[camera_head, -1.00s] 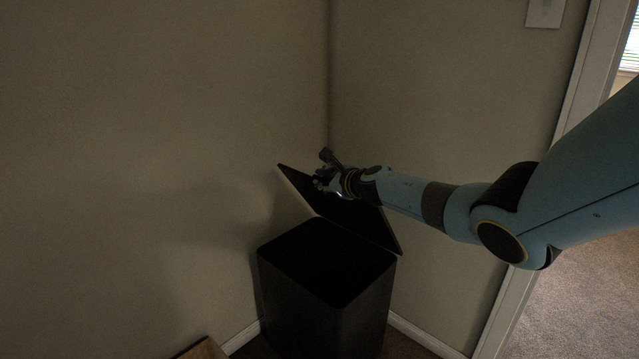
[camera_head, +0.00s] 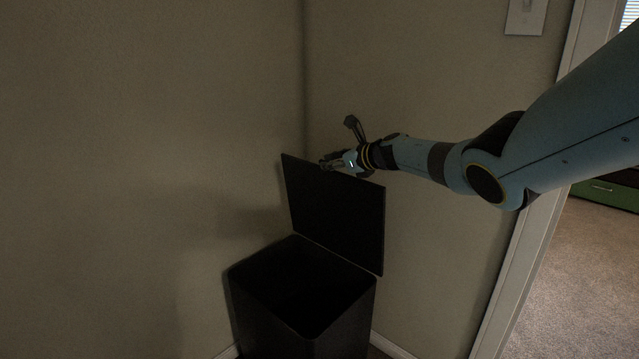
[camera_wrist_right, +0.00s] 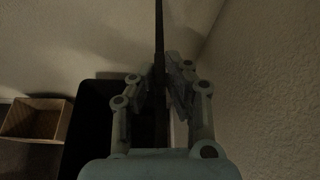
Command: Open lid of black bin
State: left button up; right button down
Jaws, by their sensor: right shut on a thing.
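The black bin (camera_head: 300,315) stands in the corner with its top open and a dark inside. Its black lid (camera_head: 336,215) is raised nearly upright at the bin's back edge. My right gripper (camera_head: 333,164) is at the lid's top edge, with its arm coming in from the right. In the right wrist view, my right gripper (camera_wrist_right: 163,85) has a finger on each side of the lid (camera_wrist_right: 159,35), which shows edge-on as a thin dark strip. It is shut on the lid. My left gripper is not in view.
Walls meet in the corner close behind the bin. A light switch (camera_head: 525,16) and a white door frame (camera_head: 535,190) are at the right, with carpet (camera_head: 575,260) beyond. A wooden box (camera_wrist_right: 36,118) shows at the left in the right wrist view.

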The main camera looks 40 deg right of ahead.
jog(key=shift+w+d+b, duration=0.15)
jog(key=shift+d+b, duration=2.5)
jog(key=shift+d, duration=0.1)
jog(key=c, duration=1.4)
grip_release()
jog(key=shift+o, duration=0.2)
jog(key=shift+r, duration=0.1)
jog(key=v, duration=1.2)
jog(key=shift+d, duration=0.15)
